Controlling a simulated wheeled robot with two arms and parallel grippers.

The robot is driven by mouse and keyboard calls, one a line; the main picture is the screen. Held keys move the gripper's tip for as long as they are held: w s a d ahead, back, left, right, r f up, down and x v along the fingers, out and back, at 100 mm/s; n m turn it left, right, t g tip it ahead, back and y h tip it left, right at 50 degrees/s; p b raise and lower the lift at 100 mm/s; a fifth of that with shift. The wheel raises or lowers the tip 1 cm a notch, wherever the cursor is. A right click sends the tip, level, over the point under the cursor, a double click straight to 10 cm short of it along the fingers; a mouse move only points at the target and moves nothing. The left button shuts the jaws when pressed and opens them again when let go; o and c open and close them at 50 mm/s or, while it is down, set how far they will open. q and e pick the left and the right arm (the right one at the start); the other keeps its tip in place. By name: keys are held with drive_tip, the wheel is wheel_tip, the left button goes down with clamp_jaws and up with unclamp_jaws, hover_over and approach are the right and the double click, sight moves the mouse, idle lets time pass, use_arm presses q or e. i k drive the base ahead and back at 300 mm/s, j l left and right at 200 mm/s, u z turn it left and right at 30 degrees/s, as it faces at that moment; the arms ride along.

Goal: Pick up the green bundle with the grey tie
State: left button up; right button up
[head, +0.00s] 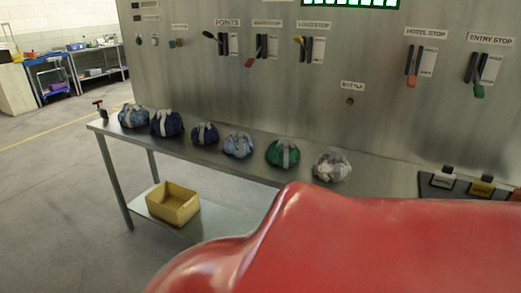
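The green bundle (283,154) with a grey tie sits on the metal table, against the panel side. It stands between a light blue bundle (238,145) on its left and a grey-white bundle (332,166) on its right. A large red smooth shape (360,245) fills the lower right of the head view, very close to the camera; I cannot tell for sure what it is. It hides part of the table's front edge. Neither of my grippers shows in the head view.
Several dark blue bundles, one here (167,123), line the left of the table (215,157). A yellow box (173,202) is on the lower shelf. A metal panel (200,80) with levers rises behind. Switches (481,187) are at right. Floor is clear at left.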

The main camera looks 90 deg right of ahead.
sight(284, 153)
drive_tip(key=z, duration=2.6)
drive_tip(key=i+z, duration=0.1)
drive_tip(key=z, duration=0.2)
